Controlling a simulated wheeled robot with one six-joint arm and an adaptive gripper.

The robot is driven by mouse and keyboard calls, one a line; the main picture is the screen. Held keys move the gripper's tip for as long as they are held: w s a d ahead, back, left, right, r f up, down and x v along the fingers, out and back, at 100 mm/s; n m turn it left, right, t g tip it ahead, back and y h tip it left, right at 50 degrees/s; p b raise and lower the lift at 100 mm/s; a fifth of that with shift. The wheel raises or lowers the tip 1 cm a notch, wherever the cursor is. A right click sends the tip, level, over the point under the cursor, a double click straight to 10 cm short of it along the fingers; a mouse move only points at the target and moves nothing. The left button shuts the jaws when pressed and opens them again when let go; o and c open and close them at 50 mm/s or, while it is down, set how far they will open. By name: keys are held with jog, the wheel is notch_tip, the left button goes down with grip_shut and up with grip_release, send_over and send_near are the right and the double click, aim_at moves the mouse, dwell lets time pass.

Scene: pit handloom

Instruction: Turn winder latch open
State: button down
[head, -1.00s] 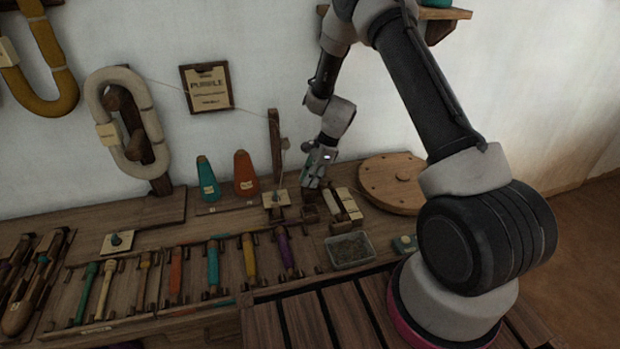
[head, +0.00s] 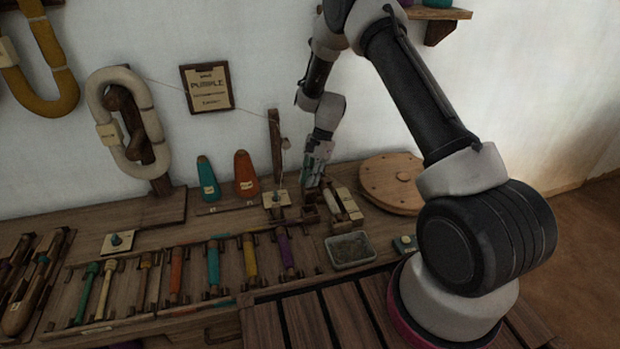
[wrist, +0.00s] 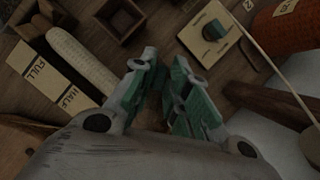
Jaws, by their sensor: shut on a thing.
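My gripper (head: 308,188) points down at the winder, just right of the upright wooden post (head: 275,145) in the head view. In the wrist view its green-padded fingers (wrist: 160,82) are closed around a narrow dark part between them, which appears to be the winder latch. The fingers hide most of the latch, so its angle cannot be told. A pale bobbin (wrist: 82,60) lies beside the fingers, along a board with FULL and HALF labels (wrist: 48,82).
Orange (head: 245,174) and teal (head: 207,179) cones stand to the left. A grey tray (head: 350,250) is in front, and a round wooden disc (head: 392,183) is at right. A thin thread runs to the post.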

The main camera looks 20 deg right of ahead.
jog(key=n, duration=0.2)
jog(key=n+g+h, duration=0.1)
jog(key=n, duration=0.2)
jog(key=shift+w+a+n+h, duration=0.1)
jog(key=shift+w+n+h, duration=0.05)
jog(key=shift+n+h, duration=0.15)
jog(key=n+h, duration=0.1)
jog(key=n, duration=0.2)
jog(key=n+g+h, duration=0.1)
jog(key=n, duration=0.2)
jog(key=shift+a, duration=0.1)
jog(key=shift+n, duration=0.4)
jog(key=c, duration=1.5)
grip_release()
jog(key=shift+c, duration=0.2)
jog(key=v, duration=1.2)
jog(key=shift+w+a, duration=0.15)
jog(key=shift+a, duration=0.1)
